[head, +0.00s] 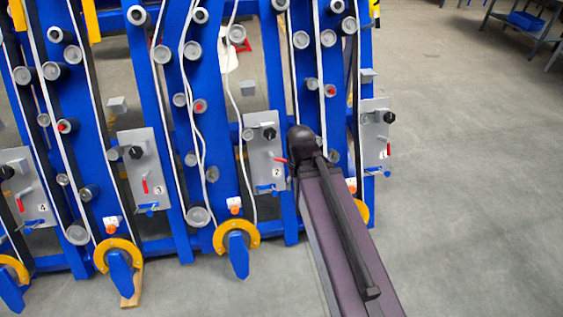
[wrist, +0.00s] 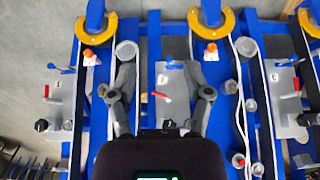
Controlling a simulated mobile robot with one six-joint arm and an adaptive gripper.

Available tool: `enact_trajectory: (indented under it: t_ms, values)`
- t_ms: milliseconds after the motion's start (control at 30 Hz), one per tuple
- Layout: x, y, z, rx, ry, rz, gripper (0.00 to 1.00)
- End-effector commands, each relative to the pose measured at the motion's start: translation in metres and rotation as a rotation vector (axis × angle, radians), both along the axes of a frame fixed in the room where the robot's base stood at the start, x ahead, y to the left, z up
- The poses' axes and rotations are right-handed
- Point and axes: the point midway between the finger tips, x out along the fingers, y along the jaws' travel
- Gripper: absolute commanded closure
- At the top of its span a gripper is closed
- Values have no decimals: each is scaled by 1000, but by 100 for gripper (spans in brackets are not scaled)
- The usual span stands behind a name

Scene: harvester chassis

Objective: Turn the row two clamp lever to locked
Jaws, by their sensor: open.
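The row two plate (head: 262,170) is a grey panel marked 2 on the blue frame. Its red lever (head: 281,160) points sideways, while the red levers on the other plates hang along their plates. In the wrist view the red lever (wrist: 161,96) lies between the fingers of my gripper (wrist: 161,78), apart from both. My gripper is open and empty, its fingers spread over either side of the plate. In the head view my arm's dark end covers the right side of this area, and the fingers are hidden.
A black knob (head: 270,133) and a blue handle (head: 267,188) sit on the same plate. White strands, grey rollers (head: 237,34) and yellow curved guides (head: 236,236) surround the plates. Plate 3 (head: 140,150) is to the left. Open floor (head: 470,200) lies to the right.

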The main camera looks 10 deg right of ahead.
Motion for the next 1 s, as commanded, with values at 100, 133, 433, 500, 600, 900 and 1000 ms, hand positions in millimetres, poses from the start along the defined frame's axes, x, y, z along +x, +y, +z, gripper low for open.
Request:
enact_trajectory:
  t_ms: [100, 133, 433, 500, 600, 900, 1000]
  values:
    - [6, -4, -14, -28, -20, -3, 40]
    - [8, -6, -18, -37, -28, -4, 40]
    - [37, -29, -63, -183, -145, -10, 40]
    - [45, -35, -73, -221, -178, -9, 40]
    - [55, -43, -87, -275, -223, -5, 40]
    - [88, -64, -122, -431, -363, 22, 40]
    - [99, -70, -132, -481, -410, 36, 40]
